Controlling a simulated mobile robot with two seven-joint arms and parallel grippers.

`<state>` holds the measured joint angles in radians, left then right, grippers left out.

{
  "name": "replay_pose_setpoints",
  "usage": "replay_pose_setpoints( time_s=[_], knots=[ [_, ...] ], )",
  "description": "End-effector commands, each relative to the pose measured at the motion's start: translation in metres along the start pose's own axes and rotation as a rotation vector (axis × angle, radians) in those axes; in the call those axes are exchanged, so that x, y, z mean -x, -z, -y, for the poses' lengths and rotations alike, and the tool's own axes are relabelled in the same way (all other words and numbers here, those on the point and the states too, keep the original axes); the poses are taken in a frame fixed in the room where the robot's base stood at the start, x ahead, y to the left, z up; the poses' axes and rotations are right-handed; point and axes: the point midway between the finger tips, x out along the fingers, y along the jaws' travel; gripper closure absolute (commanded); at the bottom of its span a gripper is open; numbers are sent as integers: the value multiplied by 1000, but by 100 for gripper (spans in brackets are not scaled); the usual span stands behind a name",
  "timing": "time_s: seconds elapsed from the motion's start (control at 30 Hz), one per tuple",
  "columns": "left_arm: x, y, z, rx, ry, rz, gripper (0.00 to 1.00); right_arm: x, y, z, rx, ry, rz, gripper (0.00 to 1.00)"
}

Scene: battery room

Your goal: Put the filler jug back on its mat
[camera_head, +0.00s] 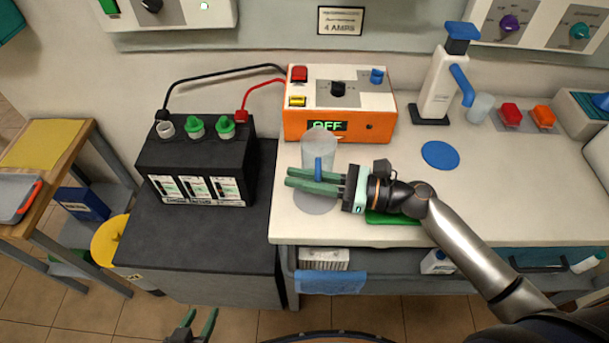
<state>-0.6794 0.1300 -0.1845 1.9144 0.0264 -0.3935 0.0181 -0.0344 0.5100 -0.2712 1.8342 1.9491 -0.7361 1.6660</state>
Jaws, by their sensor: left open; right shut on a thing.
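The filler jug (319,148) is a clear grey cup with a blue handle, upright near the left end of the white counter, in front of the orange charger. My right gripper (290,178) reaches in from the right and is shut on the jug's handle. The gripper hides the jug's lower part, so I cannot tell whether its base touches the counter. A round grey patch (316,204) shows just below the fingers. A round blue mat (441,155) lies bare further right. A green mat (392,218) is partly hidden under my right gripper. My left gripper (195,316) is open and empty at the bottom edge.
The orange charger (352,125) reads OFF, with black and red leads to the black battery (197,160) at left. The counter's right front is clear.

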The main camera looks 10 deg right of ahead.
Motion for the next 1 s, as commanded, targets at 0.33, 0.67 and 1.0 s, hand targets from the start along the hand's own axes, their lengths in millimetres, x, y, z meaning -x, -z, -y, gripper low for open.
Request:
replay_pose_setpoints(
  time_s=[0.33,0.67,1.0],
  knots=[
    [-17,-19,2,0,1,1,50,0,23,0,1,0,1,100],
    [-41,-46,4,0,1,2,50,-1,58,-1,1,0,1,100],
    [-48,-53,4,0,1,2,50,-1,67,-2,1,0,1,100]
  ],
)
